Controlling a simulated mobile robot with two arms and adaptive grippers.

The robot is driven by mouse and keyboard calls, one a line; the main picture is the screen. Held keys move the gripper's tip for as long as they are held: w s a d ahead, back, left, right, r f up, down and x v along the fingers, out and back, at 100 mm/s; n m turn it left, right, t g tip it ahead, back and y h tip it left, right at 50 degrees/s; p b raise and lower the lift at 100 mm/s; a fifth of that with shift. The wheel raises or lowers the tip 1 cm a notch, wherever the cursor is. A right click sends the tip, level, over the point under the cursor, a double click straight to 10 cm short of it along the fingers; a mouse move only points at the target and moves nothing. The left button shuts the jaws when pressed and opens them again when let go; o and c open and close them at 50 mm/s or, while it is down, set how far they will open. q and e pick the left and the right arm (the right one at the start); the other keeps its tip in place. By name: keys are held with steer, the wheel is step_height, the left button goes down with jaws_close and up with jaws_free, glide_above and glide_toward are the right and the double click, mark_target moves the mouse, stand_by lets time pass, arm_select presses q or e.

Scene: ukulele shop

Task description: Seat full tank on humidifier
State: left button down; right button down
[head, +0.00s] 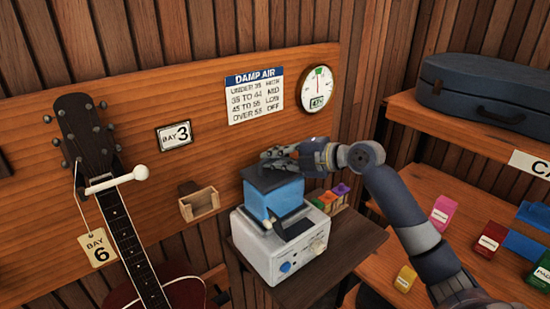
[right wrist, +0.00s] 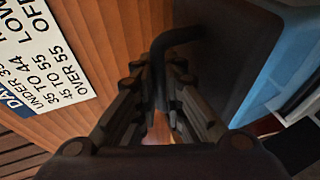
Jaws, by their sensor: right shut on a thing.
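The blue tank (head: 277,200) with a dark top (head: 262,180) is upright over the white humidifier (head: 272,252). A dark recessed area (head: 296,229) of the humidifier shows at the tank's lower right. I cannot tell whether the tank touches the base. My right gripper (head: 272,158) is at the tank's top, shut on its handle. In the right wrist view, the fingers (right wrist: 160,105) close around the dark curved handle (right wrist: 170,38), beside the tank's dark top (right wrist: 225,50) and blue side (right wrist: 292,62). My left gripper is not in view.
The humidifier stands on a small dark table (head: 345,245) against the wood wall. Small coloured boxes (head: 328,199) stand behind it. A ukulele (head: 115,200) hangs at left, a small wooden holder (head: 199,203) beside it. Shelves with a blue case (head: 485,92) are at right.

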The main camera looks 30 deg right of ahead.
steer(key=shift+r, duration=0.25)
steer(key=c, duration=1.6)
jaws_free()
steer(key=shift+s, duration=0.1)
steer(key=shift+s+f, duration=0.1)
steer(key=shift+f, duration=0.25)
steer(key=shift+s+d+r, duration=0.15)
steer(key=shift+s+d, duration=0.1)
steer(key=shift+s, duration=0.1)
steer(key=v, duration=1.1)
steer(key=shift+r, duration=0.3)
steer(key=shift+a, duration=0.1)
